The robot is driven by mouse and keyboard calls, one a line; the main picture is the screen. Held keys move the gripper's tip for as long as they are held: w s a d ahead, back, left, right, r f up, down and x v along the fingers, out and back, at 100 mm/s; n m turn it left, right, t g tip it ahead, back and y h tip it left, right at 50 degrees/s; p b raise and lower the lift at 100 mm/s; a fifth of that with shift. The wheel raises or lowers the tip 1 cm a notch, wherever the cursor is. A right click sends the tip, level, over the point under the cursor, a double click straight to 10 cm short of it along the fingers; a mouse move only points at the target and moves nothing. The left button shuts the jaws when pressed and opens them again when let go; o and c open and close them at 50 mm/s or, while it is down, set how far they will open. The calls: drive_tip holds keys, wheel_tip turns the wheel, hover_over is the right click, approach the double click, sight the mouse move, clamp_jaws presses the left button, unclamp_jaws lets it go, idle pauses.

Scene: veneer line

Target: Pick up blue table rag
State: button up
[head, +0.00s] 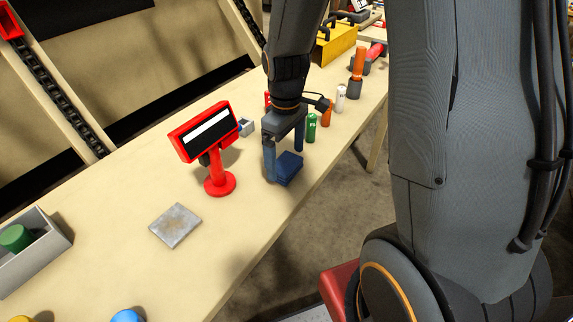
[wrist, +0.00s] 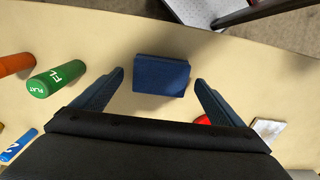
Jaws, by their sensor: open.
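The blue table rag (head: 288,168) is a small folded dark blue block lying on the wooden table near its front edge. It also shows in the wrist view (wrist: 162,76), ahead of my fingertips and roughly centred between them. My gripper (head: 284,163) is open above the table, with one blue finger on each side of the rag in the head view. In the wrist view the open fingers (wrist: 160,80) hold nothing. I cannot tell the exact height of the fingertips above the table.
A red stand with a display (head: 219,183) is left of my gripper. A green cylinder (head: 311,127) and an orange one (head: 327,113) stand close behind it to the right. A grey metal plate (head: 175,226) lies front left. The table's front edge is close.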

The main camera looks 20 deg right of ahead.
sight(286, 162)
drive_tip(key=shift+f, duration=1.05)
drive_tip(key=shift+c, duration=0.4)
drive_tip(key=c, duration=1.1)
drive_tip(key=shift+r, duration=0.15)
wheel_tip(286, 162, up, 10)
drive_tip(key=shift+f+b, duration=0.1)
drive_tip(key=shift+b, duration=0.7)
